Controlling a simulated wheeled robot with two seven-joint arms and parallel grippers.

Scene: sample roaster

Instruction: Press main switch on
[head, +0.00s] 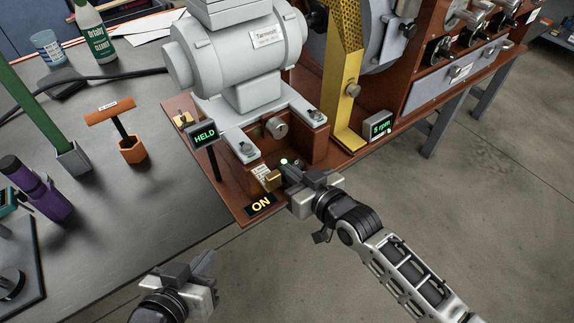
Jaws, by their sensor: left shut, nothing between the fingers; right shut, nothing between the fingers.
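The main switch (272,180) is a small brass-coloured block at the front of the brown roaster base, beside a small white label. A black plate reading "ON" (260,205) lies just in front of it. My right gripper (289,172) is shut and empty, with its fingertips right at the switch; I cannot tell whether they touch it. The fingers hide part of the switch area, and a small pale green light (284,161) shows by the fingertips. My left gripper (207,262) is shut and empty, low in the view, in front of the table edge and away from the switch.
A grey motor (215,65) stands above the switch. A sign reading "HELD" (205,136) stands left of it, and a "5 rpm" display (380,126) to the right.

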